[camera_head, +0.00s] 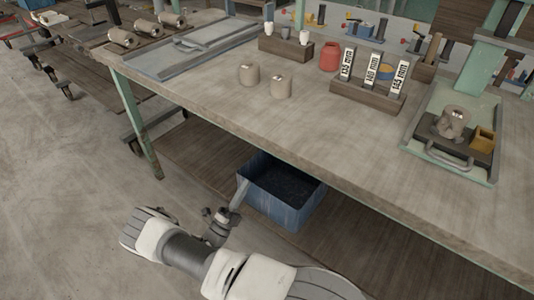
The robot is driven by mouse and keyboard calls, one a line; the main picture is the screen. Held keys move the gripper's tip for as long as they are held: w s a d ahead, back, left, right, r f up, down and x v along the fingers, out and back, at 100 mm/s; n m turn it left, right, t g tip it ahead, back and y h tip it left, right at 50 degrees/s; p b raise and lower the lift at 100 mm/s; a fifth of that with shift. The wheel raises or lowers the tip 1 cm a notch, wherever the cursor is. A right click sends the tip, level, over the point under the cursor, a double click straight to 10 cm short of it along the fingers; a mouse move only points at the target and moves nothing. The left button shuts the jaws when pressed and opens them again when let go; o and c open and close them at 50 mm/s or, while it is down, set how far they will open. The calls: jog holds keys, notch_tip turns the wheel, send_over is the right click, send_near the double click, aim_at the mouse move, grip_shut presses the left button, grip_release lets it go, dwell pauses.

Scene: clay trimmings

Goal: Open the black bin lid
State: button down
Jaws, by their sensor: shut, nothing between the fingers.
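A blue bin (283,208) stands on the low wooden shelf under the workbench. Its top is a dark, nearly black area (285,180) inside a blue rim; I cannot tell whether this is a lid or the bin's shaded inside. A pale grey strip (240,194) slants up at the bin's left side. My gripper (216,214) is just left of the bin, beside the strip, and is shut with nothing in it. It looks apart from the bin, but contact with the strip is unclear. No separate black bin shows.
The workbench (230,110) overhangs the bin, with its green front edge above. A green leg (140,130) is at left. The floor (60,200) left is clear.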

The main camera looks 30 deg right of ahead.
jog(key=b+x, duration=0.1)
jog(key=x, duration=1.3)
jog(key=shift+g+y, duration=0.4)
jog(key=shift+y, duration=0.3)
jog(key=d+r+p, duration=0.1)
jog(key=r, duration=0.1)
jog(key=w+d+r+p, duration=0.1)
jog(key=d+r+p, duration=0.2)
jog(key=d+r, duration=0.1)
jog(key=shift+w+d+p, duration=0.1)
jog(key=shift+w+p, duration=0.25)
jog(key=shift+p, duration=0.05)
jog(key=shift+w+d+r, duration=0.15)
jog(key=shift+d, duration=0.15)
